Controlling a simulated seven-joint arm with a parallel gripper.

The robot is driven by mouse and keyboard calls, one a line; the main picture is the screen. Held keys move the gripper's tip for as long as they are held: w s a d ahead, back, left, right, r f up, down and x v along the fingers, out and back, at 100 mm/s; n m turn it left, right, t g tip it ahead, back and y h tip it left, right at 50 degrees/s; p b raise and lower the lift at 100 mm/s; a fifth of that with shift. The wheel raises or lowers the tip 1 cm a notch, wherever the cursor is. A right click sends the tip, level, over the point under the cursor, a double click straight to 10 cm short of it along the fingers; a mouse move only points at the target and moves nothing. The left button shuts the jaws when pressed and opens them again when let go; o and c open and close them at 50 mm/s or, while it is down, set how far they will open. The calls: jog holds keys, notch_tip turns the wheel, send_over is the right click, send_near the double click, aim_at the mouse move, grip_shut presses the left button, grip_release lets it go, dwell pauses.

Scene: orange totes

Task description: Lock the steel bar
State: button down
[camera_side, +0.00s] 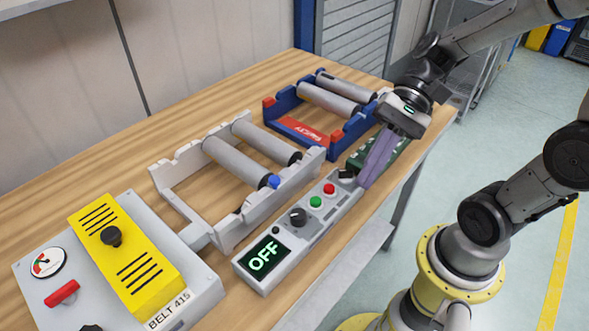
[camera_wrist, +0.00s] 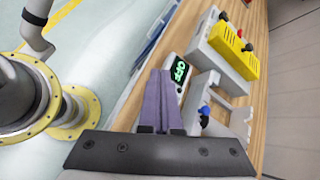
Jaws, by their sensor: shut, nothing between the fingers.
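Several grey steel bars, shaped like rollers, lie across two frames in the side view; I cannot tell which one the task means. The pale grey frame (camera_side: 238,228) holds two: a near bar (camera_side: 235,161) with a blue end knob (camera_side: 273,181), and a far bar (camera_side: 265,141). The blue frame (camera_side: 285,107) behind holds two more bars (camera_side: 330,98). My gripper (camera_side: 366,183) points down with its purple fingers together and empty, beside the far end of the control panel. In the wrist view the fingers (camera_wrist: 160,74) also show closed.
The grey control panel (camera_side: 328,222) reads OFF and has a black knob and green and red buttons. A yellow-topped box (camera_side: 125,260) with a red handle (camera_side: 62,293) stands front left. A green part (camera_side: 359,158) lies behind my fingers. Bare wooden table (camera_side: 165,130) runs along the wall.

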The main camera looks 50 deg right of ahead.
aim_at(280, 183)
jog(key=w+d+f+m+t+y, duration=0.3)
jog(key=w+d+f+m+t, duration=0.2)
jog(key=d+m, duration=0.5)
jog(key=w+m+t, duration=0.1)
jog(key=w+t, duration=0.1)
jog(key=w, duration=0.1)
jog(key=shift+d+m+y, duration=0.25)
jog(key=shift+m+y, duration=0.05)
jog(key=shift+m, duration=0.1)
jog(key=shift+a, duration=0.1)
jog(key=x, duration=1.4)
jog(key=shift+a+r, duration=0.1)
jog(key=shift+a, duration=1.85)
jog(key=shift+d, duration=0.1)
